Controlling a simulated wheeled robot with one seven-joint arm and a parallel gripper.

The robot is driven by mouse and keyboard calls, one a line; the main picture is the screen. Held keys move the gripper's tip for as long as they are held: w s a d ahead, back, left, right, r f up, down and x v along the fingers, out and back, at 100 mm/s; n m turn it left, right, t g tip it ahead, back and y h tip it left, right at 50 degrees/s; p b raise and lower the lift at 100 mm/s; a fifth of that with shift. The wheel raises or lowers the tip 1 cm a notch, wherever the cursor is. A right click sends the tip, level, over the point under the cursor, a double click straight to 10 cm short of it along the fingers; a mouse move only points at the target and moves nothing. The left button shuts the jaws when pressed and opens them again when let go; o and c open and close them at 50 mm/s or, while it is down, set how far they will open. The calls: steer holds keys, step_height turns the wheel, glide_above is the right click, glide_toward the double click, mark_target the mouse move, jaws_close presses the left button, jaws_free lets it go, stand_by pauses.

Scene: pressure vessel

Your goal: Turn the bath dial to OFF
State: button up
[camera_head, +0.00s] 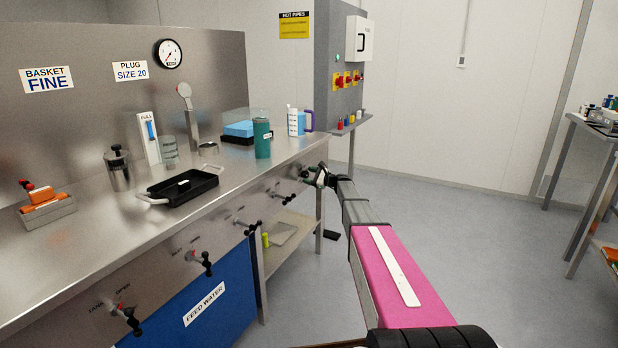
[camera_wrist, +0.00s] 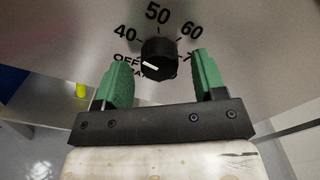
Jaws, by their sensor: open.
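The bath dial (camera_wrist: 158,57) is a round black knob on the grey steel front panel in the wrist view. Its white pointer line lies to the left and aims at or close to the printed OFF mark. Marks 40, 50 and 60 arc above it, and another label below OFF is partly hidden. My gripper (camera_wrist: 160,66) is open, with one green finger on each side of the knob. I cannot tell whether either finger touches it. In the head view my gripper (camera_head: 320,176) is at the far end of the counter front, and the dial cannot be made out there.
Several black valve handles (camera_head: 204,258) stick out along the counter front (camera_head: 165,262). A blue FEED WATER panel (camera_head: 205,305) and a low shelf (camera_head: 290,240) are below. The counter top holds a black tray (camera_head: 160,198) and a green canister (camera_head: 262,140).

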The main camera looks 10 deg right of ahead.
steer(key=shift+w+a, duration=0.15)
steer(key=shift+a, duration=0.05)
steer(key=c, duration=0.9)
steer(key=shift+n, duration=0.4)
steer(key=n, duration=0.4)
steer(key=shift+n, duration=0.3)
steer(key=n, duration=0.5)
steer(key=shift+n, duration=0.3)
steer(key=o, duration=0.9)
